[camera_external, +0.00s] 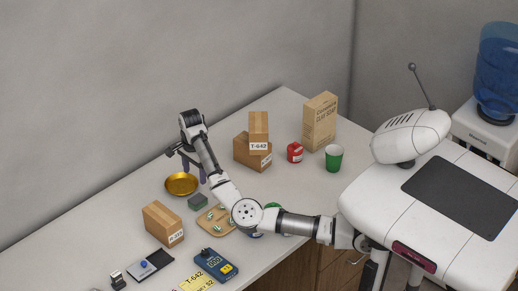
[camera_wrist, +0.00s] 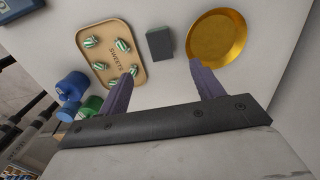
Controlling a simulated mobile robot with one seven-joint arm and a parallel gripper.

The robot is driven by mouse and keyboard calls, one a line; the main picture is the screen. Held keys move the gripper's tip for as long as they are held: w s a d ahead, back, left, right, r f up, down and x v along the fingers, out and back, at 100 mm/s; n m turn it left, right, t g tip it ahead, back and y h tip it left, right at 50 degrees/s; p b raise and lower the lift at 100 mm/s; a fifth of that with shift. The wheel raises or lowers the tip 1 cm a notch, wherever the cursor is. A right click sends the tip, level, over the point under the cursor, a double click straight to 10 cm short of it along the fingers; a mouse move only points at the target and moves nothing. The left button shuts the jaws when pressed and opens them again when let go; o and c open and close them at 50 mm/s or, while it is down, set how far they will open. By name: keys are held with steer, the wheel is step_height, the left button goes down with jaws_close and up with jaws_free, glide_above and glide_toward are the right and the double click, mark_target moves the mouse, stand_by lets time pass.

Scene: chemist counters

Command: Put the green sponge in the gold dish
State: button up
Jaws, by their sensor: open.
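The green sponge (camera_external: 198,202), a small dark grey-green block, lies on the counter just in front of the gold dish (camera_external: 181,184). The dish is round, shallow and looks empty. In the wrist view the sponge (camera_wrist: 160,43) lies between the sweets tray and the gold dish (camera_wrist: 217,38), apart from both. My gripper (camera_external: 193,172) is above the counter by the dish, its purple fingers pointing down. In the wrist view my gripper (camera_wrist: 164,67) is open and empty, with the sponge beyond the gap between its fingertips and the dish beyond the right finger.
The tan tray (camera_wrist: 85,50) of striped sweets lies beside the sponge. A cardboard box (camera_external: 163,224) stands at front left, stacked boxes (camera_external: 253,150) at the back. A red can (camera_external: 295,152), a green cup (camera_external: 334,158) and a blue meter (camera_external: 216,264) also stand around.

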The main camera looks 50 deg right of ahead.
steer(key=b, duration=0.1)
glide_above(199, 198)
steer(key=f, duration=0.6)
steer(key=shift+s+f, duration=0.25)
steer(key=shift+s, duration=0.15)
steer(key=shift+w+f+p, duration=0.2)
steer(key=shift+f+p, duration=0.25)
steer(key=shift+f, duration=0.85)
steer(key=shift+w+f+p, duration=0.2)
steer(key=shift+f+p, duration=0.2)
steer(key=shift+f, duration=0.9)
steer(key=c, duration=1.1)
